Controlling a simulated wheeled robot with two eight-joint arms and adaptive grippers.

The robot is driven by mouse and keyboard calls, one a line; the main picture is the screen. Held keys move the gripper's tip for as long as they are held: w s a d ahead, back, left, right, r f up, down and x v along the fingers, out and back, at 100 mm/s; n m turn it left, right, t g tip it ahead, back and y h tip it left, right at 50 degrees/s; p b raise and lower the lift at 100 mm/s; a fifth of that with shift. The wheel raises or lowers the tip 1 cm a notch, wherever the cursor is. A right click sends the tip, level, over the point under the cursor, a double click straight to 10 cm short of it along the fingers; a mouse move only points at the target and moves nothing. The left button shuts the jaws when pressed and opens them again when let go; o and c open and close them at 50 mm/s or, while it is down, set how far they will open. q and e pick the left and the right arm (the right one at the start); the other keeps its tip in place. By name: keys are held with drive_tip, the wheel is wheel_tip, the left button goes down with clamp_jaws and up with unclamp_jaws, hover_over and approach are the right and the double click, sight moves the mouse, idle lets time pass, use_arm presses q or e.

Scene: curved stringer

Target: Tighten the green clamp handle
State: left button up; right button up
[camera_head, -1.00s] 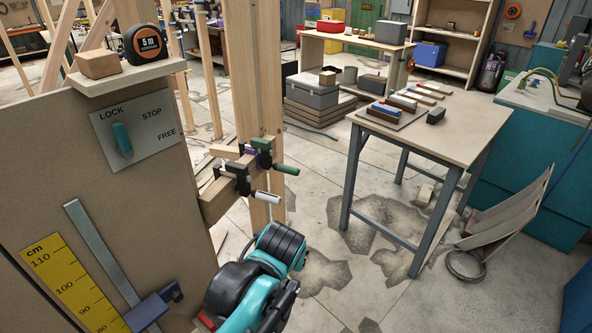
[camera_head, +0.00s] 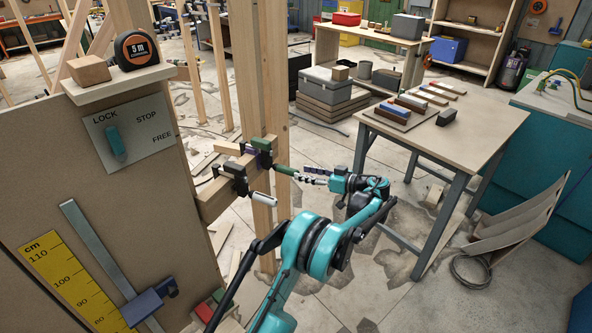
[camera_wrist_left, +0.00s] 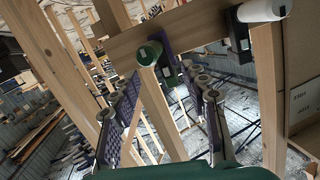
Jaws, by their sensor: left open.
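The green clamp handle (camera_head: 284,170) sticks out to the right from a dark clamp (camera_head: 258,148) on the wooden post. My left gripper (camera_head: 302,174) is at the free end of this handle. In the left wrist view, the round green handle end (camera_wrist_left: 150,54) faces the camera. The open purple-padded fingers of my left gripper (camera_wrist_left: 166,90) lie left and right of its line. I cannot tell how deep the handle sits between them. A second clamp with a white handle (camera_head: 262,199) is below and left; its white handle (camera_wrist_left: 262,10) is at the upper right of the wrist view.
The wooden post (camera_head: 262,90) and a horizontal beam (camera_head: 213,197) carry the clamps. A panel with a lever sign (camera_head: 128,132) stands at the left. A work table (camera_head: 470,128) with coloured blocks is at the right.

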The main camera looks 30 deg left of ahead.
sight(291, 172)
use_arm(q)
drive_tip(key=a+f+n, duration=0.1)
drive_tip(key=w+a+f+y+b, duration=0.1)
drive_tip(key=a, duration=0.1)
drive_tip(key=a+n+b, duration=0.1)
drive_tip(key=a, duration=0.1)
drive_tip(key=shift+w+a+f+n+g+y, duration=0.2)
drive_tip(key=shift+f+n+g+y, duration=0.1)
drive_tip(key=shift+f+g+y, duration=0.1)
drive_tip(key=shift+a+r, duration=0.1)
drive_tip(key=shift+a, duration=0.5)
clamp_jaws()
